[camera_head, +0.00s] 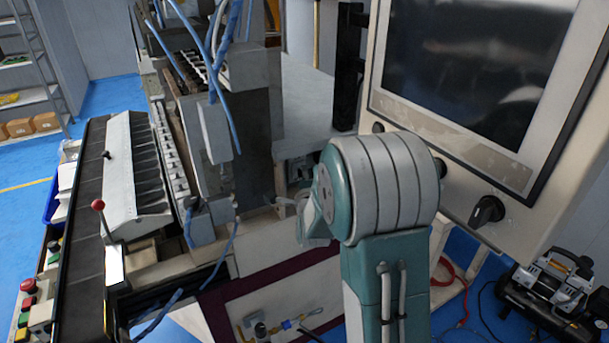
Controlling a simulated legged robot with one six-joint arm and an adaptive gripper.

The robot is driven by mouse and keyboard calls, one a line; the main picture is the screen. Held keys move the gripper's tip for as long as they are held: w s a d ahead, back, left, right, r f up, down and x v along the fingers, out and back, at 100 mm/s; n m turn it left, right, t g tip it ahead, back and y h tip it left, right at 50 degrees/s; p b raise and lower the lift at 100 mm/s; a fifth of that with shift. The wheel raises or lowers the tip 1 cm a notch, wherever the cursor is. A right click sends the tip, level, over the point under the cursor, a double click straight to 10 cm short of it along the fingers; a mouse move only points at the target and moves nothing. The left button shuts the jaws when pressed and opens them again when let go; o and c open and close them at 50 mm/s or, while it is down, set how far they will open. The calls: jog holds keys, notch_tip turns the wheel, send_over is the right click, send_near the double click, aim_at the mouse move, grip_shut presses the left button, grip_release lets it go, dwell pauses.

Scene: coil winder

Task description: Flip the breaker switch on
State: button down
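A pale grey-green part of my arm shows left of the joint. My gripper's fingers cannot be made out.
The coil winder fills the left, with a red-knobbed lever (98,204) and several push buttons (29,286) at its edge. Blue cables hang over it. A small compressor (549,287) stands on the floor at lower right. Blue floor (108,95) is open at far left.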

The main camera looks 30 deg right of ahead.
jog(key=shift+w+r+g+y, duration=0.1)
jog(key=shift+r+g+y, duration=0.1)
jog(key=shift+g+y, duration=0.15)
dwell(0.7)
jog(key=shift+r+n+g, duration=0.2)
jog(key=shift+n+g, duration=0.1)
jog(key=shift+g, duration=0.25)
jog(key=shift+w+r+n+g+y, duration=0.15)
jog(key=shift+n+g+y, duration=0.2)
jog(key=shift+g, duration=0.45)
jog(key=c, duration=0.6)
grip_release()
jog(key=shift+c, duration=0.2)
